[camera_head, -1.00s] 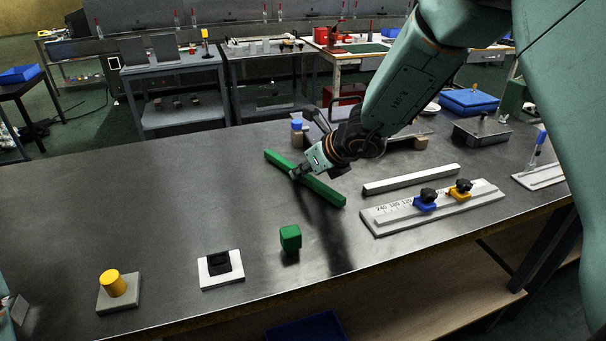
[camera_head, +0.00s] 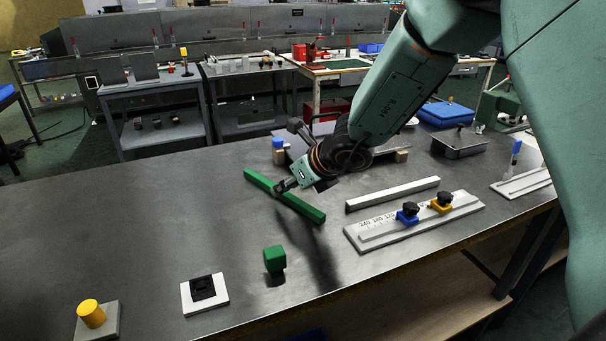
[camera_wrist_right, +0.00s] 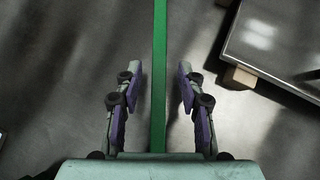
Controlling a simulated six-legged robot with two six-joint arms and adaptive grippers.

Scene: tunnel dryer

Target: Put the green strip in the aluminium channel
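The long green strip (camera_head: 302,207) lies slantwise over the middle of the table. My right gripper (camera_head: 281,187) is at the strip, coming down from the upper right. In the right wrist view the strip (camera_wrist_right: 159,60) runs lengthwise between the two spread fingers of the right gripper (camera_wrist_right: 159,85), with a gap on each side. A pale, straight bar (camera_head: 393,194), which looks like the aluminium channel, lies to the right of the strip; its groove cannot be made out. My left gripper is not in view.
A scaled plate (camera_head: 415,222) with blue and yellow knobbed clamps lies in front of the pale bar. A green block (camera_head: 274,258), a white square with a black centre (camera_head: 218,306) and a yellow cylinder (camera_head: 91,313) stand near the front edge. The table's left is clear.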

